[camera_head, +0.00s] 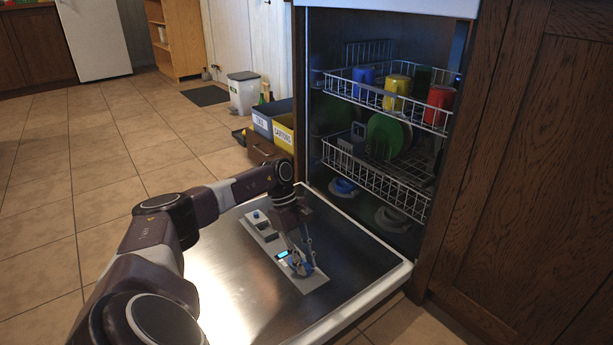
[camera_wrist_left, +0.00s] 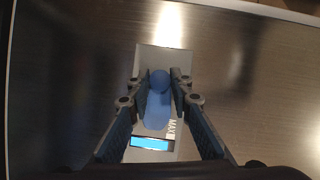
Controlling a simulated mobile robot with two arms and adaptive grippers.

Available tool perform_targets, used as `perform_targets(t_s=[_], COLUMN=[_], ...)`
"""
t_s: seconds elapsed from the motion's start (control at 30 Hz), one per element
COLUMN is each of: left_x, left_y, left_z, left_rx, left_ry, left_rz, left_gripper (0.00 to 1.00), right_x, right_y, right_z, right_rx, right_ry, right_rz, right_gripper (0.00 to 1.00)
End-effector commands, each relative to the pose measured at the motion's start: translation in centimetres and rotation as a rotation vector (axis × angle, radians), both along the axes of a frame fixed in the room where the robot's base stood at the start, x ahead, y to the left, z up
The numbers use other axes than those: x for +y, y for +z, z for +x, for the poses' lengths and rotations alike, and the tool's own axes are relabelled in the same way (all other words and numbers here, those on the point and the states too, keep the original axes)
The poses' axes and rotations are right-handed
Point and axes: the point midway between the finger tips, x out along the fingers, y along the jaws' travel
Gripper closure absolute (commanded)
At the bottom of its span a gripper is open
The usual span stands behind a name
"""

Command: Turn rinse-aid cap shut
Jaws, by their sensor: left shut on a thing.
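The grey dispenser panel (camera_head: 268,238) is set in the inner face of the lowered dishwasher door. My left gripper (camera_head: 302,268) points down at the panel's near end. In the left wrist view, its two fingers (camera_wrist_left: 159,88) stand on either side of a blue rinse-aid cap (camera_wrist_left: 158,108) with a rounded end and a long grip, and are shut on it. The cap lies roughly along the panel, with "MAX" lettering beside it. A lit blue display (camera_wrist_left: 150,143) sits beside the cap. The fingers partly hide the cap in the head view. My right gripper is not in view.
The dishwasher's open door (camera_head: 225,285) is bare around the panel. A small blue part (camera_head: 256,214) sits at the panel's far end. The racks (camera_head: 385,170) hold cups and plates inside. Bins (camera_head: 272,122) stand beyond the door; a wooden cabinet (camera_head: 530,170) is at right.

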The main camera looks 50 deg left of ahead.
Motion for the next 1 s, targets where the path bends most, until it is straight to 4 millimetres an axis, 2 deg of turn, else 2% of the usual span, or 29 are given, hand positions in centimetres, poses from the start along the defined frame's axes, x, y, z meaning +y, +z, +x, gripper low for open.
perform_targets(t_s=[0.07,0.1,0.27,0.5,0.63,0.77,1.0], left_x=[0.1,0.1,0.1,0.0,0.4,1.3,3.4], left_y=[-0.1,-0.1,0.0,0.0,0.8,2.7,7.5], left_z=[0.0,0.0,0.0,0.0,0.1,0.1,0.0], left_rx=[0.000,0.000,0.000,0.000,-0.002,-0.004,-0.005], left_ry=[-0.001,-0.001,0.000,0.000,0.001,0.002,0.002], left_rz=[0.003,0.003,0.002,0.001,0.001,0.002,0.002], left_gripper=[1.00,0.78,0.63,0.63,0.63,0.63,0.63], right_x=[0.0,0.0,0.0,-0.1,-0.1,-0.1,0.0], right_y=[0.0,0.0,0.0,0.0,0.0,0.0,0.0], right_z=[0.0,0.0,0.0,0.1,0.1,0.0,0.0], right_rx=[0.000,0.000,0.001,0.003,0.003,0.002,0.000], right_ry=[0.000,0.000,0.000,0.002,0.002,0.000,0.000], right_rz=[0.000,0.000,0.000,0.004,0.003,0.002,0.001], right_gripper=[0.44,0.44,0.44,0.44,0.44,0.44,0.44])
